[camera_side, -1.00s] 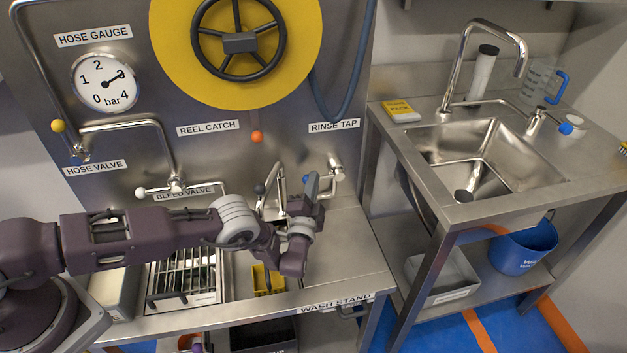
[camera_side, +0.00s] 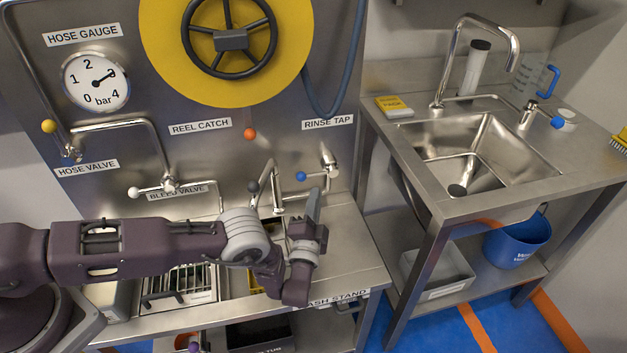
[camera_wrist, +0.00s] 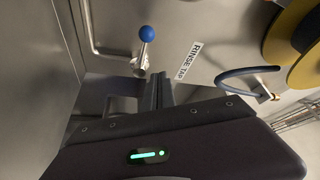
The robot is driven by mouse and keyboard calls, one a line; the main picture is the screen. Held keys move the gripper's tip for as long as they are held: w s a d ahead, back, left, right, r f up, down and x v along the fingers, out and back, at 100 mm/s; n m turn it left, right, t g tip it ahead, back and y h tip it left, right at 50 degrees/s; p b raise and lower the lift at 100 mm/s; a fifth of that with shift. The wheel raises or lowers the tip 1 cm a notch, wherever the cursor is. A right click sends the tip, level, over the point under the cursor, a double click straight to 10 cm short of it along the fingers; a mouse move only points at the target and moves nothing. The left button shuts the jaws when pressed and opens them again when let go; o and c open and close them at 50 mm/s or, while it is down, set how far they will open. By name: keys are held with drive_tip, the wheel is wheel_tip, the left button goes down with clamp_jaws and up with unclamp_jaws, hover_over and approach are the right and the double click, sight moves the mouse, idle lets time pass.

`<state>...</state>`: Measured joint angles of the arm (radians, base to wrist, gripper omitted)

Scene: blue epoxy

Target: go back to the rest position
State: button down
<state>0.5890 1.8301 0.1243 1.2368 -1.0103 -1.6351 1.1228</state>
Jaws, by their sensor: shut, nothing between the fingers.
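My gripper (camera_side: 313,203) is at the end of my arm, in front of the steel panel and above the wash stand (camera_side: 352,262). Its fingers point up toward the panel in the side view and are closed with nothing held. In the wrist view my gripper (camera_wrist: 158,88) shows its dark fingers near the middle. The rinse tap's blue-knobbed lever (camera_side: 301,176) is just left of and beyond the fingertips. The blue knob also shows in the wrist view (camera_wrist: 147,34), apart from the fingers.
The yellow hose reel (camera_side: 170,55), gauge (camera_side: 96,81) and bleed valve lever (camera_side: 134,192) are on the panel. A drain rack (camera_side: 178,288) lies below my arm. A sink (camera_side: 470,150) stands right, with a blue bucket (camera_side: 517,245) below. Open space lies in front of the stand.

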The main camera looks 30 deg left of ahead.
drive_tip(key=w+d+r+n+g+h, duration=0.1)
drive_tip(key=w+r+n+g+h, duration=0.1)
drive_tip(key=w+r, duration=0.5)
drive_tip(key=w+d+r+n+g+h, duration=0.2)
drive_tip(key=r+n, duration=0.1)
drive_tip(key=r, duration=0.8)
drive_tip(key=s+a+r+g+h, duration=0.1)
drive_tip(key=s+r+g+h, duration=0.1)
drive_tip(key=s+r, duration=0.45)
drive_tip(key=s+a+r+g+h, duration=0.1)
drive_tip(key=s+r+h, duration=0.15)
drive_tip(key=r, duration=0.75)
drive_tip(key=s+a+r+n+g, duration=0.1)
drive_tip(key=s+a+r+g, duration=0.15)
drive_tip(key=s, duration=0.85)
drive_tip(key=s+a+r+n+g, duration=0.1)
drive_tip(key=s+a+r, duration=0.15)
drive_tip(key=s, duration=0.75)
drive_tip(key=s+a+f+g, duration=0.1)
drive_tip(key=s+a+f, duration=0.1)
drive_tip(key=s, duration=0.7)
drive_tip(key=s+a+f+n+g, duration=0.1)
drive_tip(key=s+a+f+g, duration=0.1)
drive_tip(key=s, duration=0.8)
drive_tip(key=shift+s+a+f+y, duration=0.3)
drive_tip(key=shift+f+y, duration=0.15)
drive_tip(key=shift+f, duration=0.25)
